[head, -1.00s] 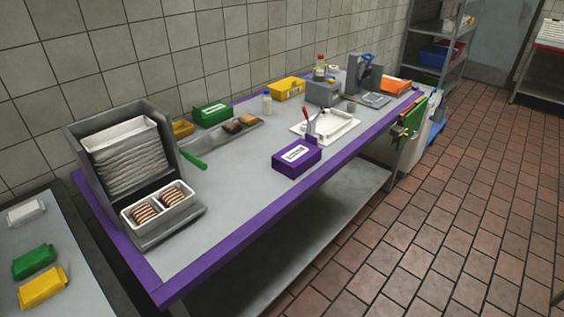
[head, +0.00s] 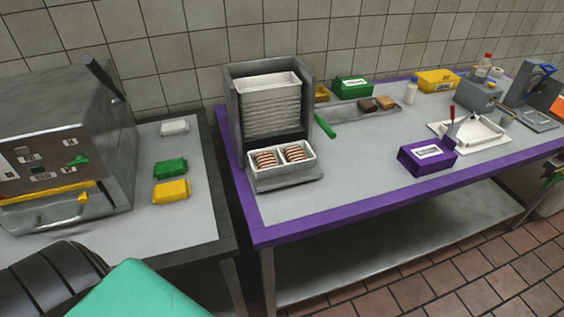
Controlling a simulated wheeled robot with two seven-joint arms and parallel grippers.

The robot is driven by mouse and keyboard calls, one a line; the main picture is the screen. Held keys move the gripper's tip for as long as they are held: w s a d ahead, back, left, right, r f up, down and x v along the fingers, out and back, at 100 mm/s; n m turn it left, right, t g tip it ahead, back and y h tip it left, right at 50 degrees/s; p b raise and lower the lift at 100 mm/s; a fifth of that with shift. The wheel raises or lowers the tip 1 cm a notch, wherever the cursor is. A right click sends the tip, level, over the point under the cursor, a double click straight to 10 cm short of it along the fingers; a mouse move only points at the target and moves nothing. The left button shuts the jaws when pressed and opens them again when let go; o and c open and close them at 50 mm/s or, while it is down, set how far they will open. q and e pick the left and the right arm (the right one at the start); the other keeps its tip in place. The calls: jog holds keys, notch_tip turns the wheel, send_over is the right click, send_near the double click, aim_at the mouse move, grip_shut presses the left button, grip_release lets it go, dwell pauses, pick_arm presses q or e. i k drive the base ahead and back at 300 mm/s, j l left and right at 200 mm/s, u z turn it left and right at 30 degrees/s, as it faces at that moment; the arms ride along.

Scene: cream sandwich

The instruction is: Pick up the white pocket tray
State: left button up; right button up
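A white tray with two pockets (head: 284,171) sits on the grey ledge at the front of the dispenser (head: 237,112), at the left end of the purple-edged table. Each pocket holds a row of brown-and-cream striped rounds. A stack of white trays (head: 270,107) stands in the dispenser above and behind it. A different, flatter white tray (head: 442,128) lies farther right with a red-handled tool on it. Neither of my grippers shows in the head view, and nothing is touching the two-pocket tray.
A purple box (head: 427,164) and a green-handled tool (head: 325,126) are on the purple-edged table (head: 330,226). Left of a narrow gap, a side table holds green (head: 170,168) and yellow (head: 171,191) packs and a grey machine (head: 62,140). The table's middle is clear.

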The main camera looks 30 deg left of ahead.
aim_at(284, 167)
jog(key=i+l+u, duration=0.1)
jog(key=u, duration=0.25)
jog(key=i+l+u, duration=0.1)
jog(key=u, duration=0.3)
jog(key=l+u, duration=0.15)
jog(key=u, duration=0.2)
jog(key=i, duration=0.05)
